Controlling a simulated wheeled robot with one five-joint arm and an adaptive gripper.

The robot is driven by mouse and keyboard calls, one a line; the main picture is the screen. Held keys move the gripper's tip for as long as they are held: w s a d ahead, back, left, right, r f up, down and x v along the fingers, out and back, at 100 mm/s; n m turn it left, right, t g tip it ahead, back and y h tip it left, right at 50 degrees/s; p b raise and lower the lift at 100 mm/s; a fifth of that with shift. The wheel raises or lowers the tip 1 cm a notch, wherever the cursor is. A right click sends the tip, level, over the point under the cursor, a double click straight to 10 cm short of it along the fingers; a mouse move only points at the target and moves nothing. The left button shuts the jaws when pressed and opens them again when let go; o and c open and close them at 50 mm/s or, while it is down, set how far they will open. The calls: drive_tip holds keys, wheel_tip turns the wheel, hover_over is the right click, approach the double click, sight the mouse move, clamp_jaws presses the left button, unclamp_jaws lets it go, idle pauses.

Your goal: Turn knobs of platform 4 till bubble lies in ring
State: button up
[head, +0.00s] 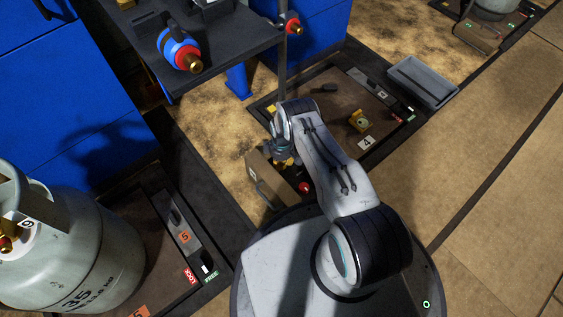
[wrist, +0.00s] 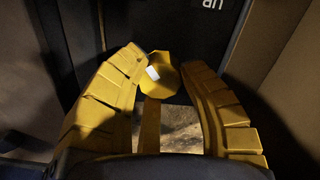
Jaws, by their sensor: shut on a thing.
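Platform 4 (head: 335,100) is a dark framed plate in the floor, with a white "4" label (head: 366,142). A small yellow fitting (head: 360,122) sits on it; it may be the level, but bubble and ring are too small to make out. My gripper (head: 284,160) points down at the platform's near left corner, partly hidden by my arm. In the wrist view, my gripper (wrist: 162,62) has its yellow fingers on either side of a yellow faceted knob (wrist: 161,82) with a white mark. The fingers are shut on this knob.
A brown box-like housing (head: 262,178) stands close beside my gripper, with a red knob (head: 304,187) nearby. A grey tray (head: 423,82) lies right of platform 4. A dark shelf (head: 215,55) overhangs at upper left.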

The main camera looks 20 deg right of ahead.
drive_tip(key=shift+n, duration=0.6)
drive_tip(key=o, duration=1.2)
drive_tip(key=shift+r, duration=0.1)
wheel_tip(320, 180, up, 12)
idle(0.5)
